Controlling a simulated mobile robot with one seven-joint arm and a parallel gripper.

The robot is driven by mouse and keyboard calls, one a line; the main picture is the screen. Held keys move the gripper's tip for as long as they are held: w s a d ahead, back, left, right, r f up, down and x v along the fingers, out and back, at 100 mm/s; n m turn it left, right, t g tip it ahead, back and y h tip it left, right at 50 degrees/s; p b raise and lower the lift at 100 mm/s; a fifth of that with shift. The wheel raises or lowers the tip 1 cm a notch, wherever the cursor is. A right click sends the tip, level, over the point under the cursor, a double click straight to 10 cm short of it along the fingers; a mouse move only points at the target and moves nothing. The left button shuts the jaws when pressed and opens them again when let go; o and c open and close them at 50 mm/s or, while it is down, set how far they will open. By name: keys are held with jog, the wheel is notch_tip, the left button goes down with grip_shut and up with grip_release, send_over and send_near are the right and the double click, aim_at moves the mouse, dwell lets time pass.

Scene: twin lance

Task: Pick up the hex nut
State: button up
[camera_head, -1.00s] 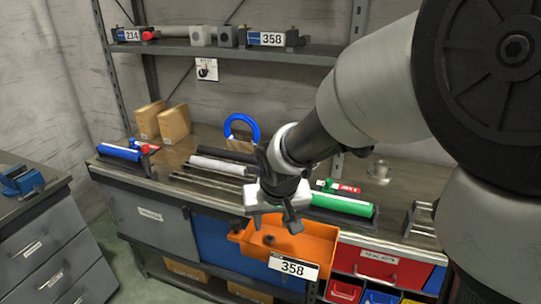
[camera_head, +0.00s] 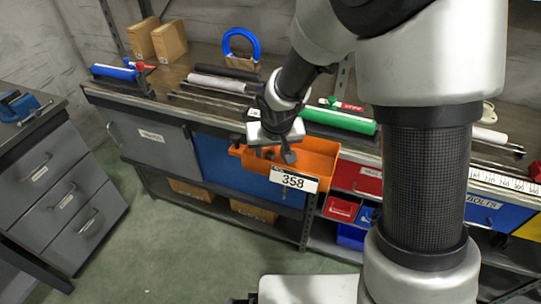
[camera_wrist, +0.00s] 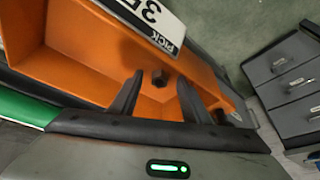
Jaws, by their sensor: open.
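In the head view a small dark spot in the orange bin (camera_head: 318,162), below my gripper, is probably the nut (camera_head: 268,154). My gripper (camera_wrist: 160,82) is open and points down into the bin. I cannot tell how far above the nut the fingertips are.
A red bin (camera_head: 342,208) is below right. A grey drawer cabinet (camera_head: 70,185) stands left, with open floor between.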

grip_shut()
